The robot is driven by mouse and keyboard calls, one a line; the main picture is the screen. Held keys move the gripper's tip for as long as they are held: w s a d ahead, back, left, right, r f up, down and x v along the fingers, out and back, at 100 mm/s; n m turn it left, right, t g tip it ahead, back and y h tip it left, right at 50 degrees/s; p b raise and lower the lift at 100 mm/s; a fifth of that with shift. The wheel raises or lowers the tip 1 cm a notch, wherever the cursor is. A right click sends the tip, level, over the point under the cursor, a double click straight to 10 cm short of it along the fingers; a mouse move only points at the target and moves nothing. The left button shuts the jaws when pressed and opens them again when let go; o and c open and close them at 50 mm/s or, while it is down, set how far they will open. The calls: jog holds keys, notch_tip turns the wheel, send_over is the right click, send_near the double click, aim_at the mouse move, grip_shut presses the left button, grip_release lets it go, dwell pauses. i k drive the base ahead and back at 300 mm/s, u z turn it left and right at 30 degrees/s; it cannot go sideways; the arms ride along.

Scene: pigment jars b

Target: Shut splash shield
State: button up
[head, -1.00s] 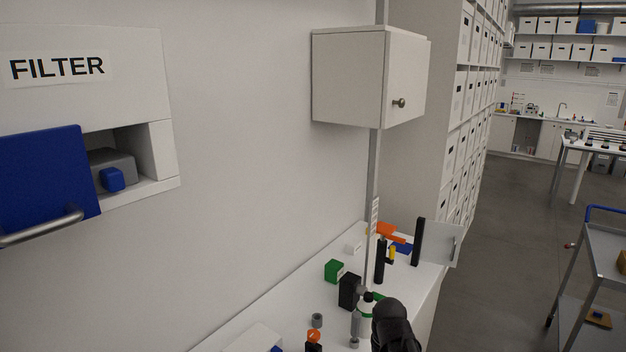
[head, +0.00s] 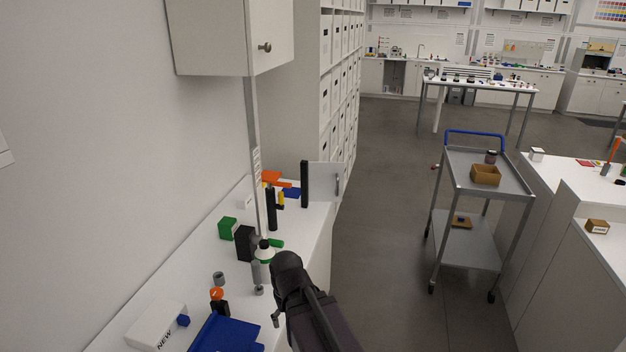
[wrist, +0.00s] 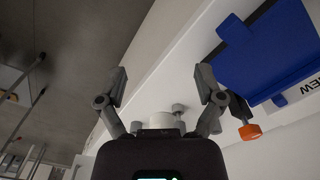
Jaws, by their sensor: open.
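A pale upright panel with a vertical handle (head: 337,186) stands beside a black post (head: 304,184) at the far end of the white counter. It looks like the splash shield (head: 322,176) and sticks out at the counter's aisle side. No label on it is readable. My gripper (wrist: 162,88) is open in the wrist view, its two fingers wide apart with nothing gripped. My dark arm is over the near counter edge in the head view, well short of the panel. The panel cannot be made out in the wrist view.
The counter (head: 185,268) holds a green block (head: 228,228), a black block (head: 244,243), a metal stand and a blue tray (head: 228,335), which also shows in the wrist view (wrist: 265,55). A wall cabinet (head: 215,38) hangs above. A grey cart (head: 480,240) stands right; the aisle floor between is clear.

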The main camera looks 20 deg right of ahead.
aim_at(326, 179)
jog(key=k, duration=1.35)
jog(key=z, duration=0.3)
jog(key=i, duration=1.85)
jog(key=u, duration=0.2)
